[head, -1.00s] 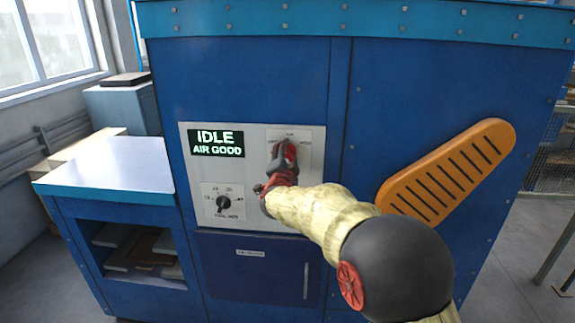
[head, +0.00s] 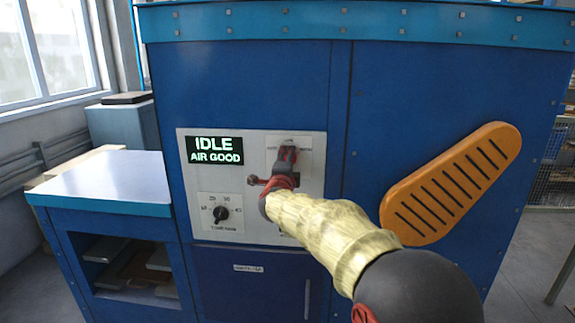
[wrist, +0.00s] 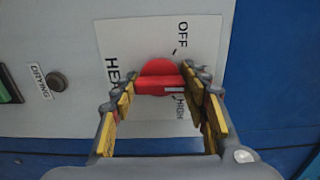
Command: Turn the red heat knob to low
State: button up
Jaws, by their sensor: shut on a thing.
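The red heat knob (wrist: 160,80) shows in the wrist view on a white plate lettered OFF, HIGH and HEA, the last word partly covered. Its raised grip lies sideways in that view, and a white mark on its right end sits near HIGH. My gripper (wrist: 160,90) is shut on the knob, one finger at each end of the grip. In the head view my gripper (head: 287,160) reaches the upper right of the white control panel (head: 255,150) and mostly hides the knob there. The LOW marking cannot be made out.
A display (head: 214,151) reads IDLE, AIR GOOD. A black dial (head: 221,213) sits below it. A side table (head: 105,178) stands at the left.

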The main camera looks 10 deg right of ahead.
jog(key=shift+f, duration=0.1)
jog(key=o, duration=1.1)
jog(key=shift+o, duration=0.4)
jog(key=shift+s, duration=0.1)
jog(key=v, duration=1.1)
jog(key=shift+s, duration=0.35)
jog(key=shift+a, duration=0.15)
